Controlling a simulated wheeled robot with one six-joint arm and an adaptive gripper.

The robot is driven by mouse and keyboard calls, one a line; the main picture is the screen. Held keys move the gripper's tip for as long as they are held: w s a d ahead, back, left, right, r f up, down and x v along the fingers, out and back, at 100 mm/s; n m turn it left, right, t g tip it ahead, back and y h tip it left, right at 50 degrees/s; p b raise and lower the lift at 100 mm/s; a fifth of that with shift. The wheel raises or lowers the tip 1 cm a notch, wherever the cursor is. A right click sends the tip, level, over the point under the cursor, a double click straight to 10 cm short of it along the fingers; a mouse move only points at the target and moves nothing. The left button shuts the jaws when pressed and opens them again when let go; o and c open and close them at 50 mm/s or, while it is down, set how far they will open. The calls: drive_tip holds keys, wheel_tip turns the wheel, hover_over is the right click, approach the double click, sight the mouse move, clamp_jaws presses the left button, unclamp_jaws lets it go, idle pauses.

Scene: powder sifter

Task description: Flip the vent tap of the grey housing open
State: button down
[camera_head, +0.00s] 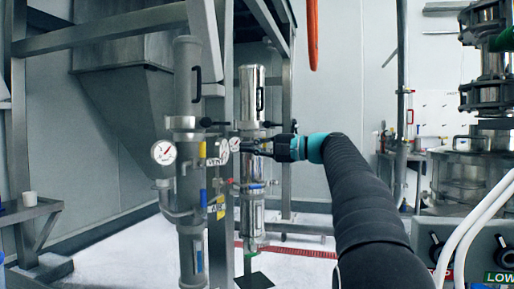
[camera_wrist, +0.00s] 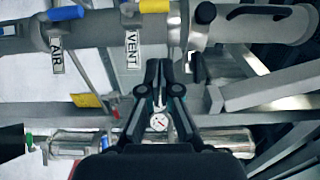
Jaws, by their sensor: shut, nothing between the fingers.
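The grey housing (camera_head: 189,95) stands upright left of centre. Its yellow vent tap handle (camera_head: 202,149) is beside the VENT label (camera_head: 219,155); a blue tap handle (camera_head: 203,198) is lower, near the AIR label. In the wrist view the housing (camera_wrist: 100,32) lies across the top, with the yellow handle (camera_wrist: 155,6) at the upper edge above the VENT label (camera_wrist: 133,48). My gripper (camera_head: 246,146) reaches in from the right, right of the vent tap and apart from it. In the wrist view its fingertips (camera_wrist: 160,66) are together and empty, below the housing.
A polished steel housing (camera_head: 251,95) with its own gauge stands close behind, near my gripper. Metal frame posts (camera_head: 286,110) surround both. A steel vessel (camera_head: 465,170) and a control panel (camera_head: 480,252) are at the right.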

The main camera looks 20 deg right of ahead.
sight(203, 149)
drive_tip(key=w+a, duration=0.2)
drive_tip(key=a, duration=0.6)
drive_tip(key=shift+w, duration=0.25)
drive_tip(key=shift+s, duration=0.15)
